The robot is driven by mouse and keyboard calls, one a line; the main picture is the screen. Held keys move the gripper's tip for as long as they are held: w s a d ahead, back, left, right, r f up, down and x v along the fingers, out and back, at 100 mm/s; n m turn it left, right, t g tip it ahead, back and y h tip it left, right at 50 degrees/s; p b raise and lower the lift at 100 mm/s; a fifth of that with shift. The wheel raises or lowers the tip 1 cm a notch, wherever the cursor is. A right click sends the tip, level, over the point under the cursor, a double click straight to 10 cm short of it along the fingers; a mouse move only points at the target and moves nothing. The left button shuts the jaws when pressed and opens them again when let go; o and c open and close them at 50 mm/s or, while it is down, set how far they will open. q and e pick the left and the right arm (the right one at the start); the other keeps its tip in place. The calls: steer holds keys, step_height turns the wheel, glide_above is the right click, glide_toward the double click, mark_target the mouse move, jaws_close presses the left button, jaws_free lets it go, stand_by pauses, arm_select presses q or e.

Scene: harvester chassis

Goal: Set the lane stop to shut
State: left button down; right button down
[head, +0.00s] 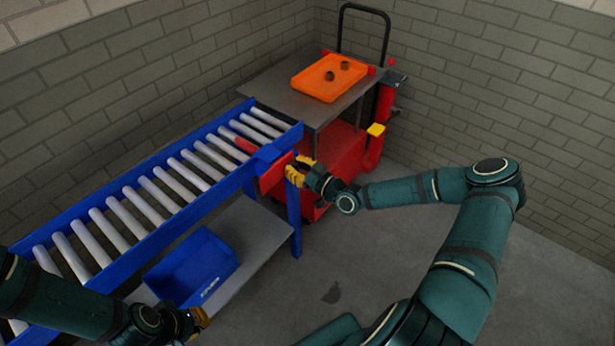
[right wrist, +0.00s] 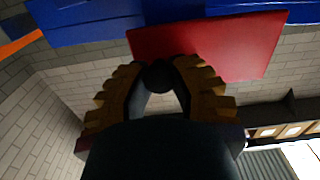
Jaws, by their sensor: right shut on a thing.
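The lane stop is a red plate (head: 272,179) beside a blue bracket (head: 268,157) on the near side rail of the roller conveyor (head: 150,190), towards its far end. A red piece (head: 244,146) shows over the rollers. In the right wrist view the red plate (right wrist: 215,45) hangs below blue metal. My right gripper (head: 296,173) is at the plate's outer side; its yellow fingers (right wrist: 158,78) are shut on a dark round knob (right wrist: 158,74) in front of the plate. My left gripper (head: 198,321) is low at the bottom left, its fingertips partly hidden.
A blue bin (head: 192,268) stands on the grey shelf (head: 262,225) under the conveyor. A red cart with a grey top (head: 268,82) adjoins the conveyor's far end, with an orange tray (head: 318,85) holding two small brown things. The floor (head: 365,265) at the right is mostly clear.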

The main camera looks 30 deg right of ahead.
steer(key=shift+w+a, duration=0.15)
steer(key=shift+w, duration=0.25)
steer(key=c, duration=0.8)
jaws_free()
steer(key=shift+o, duration=0.2)
steer(key=shift+s, duration=0.1)
steer(key=v, duration=1.2)
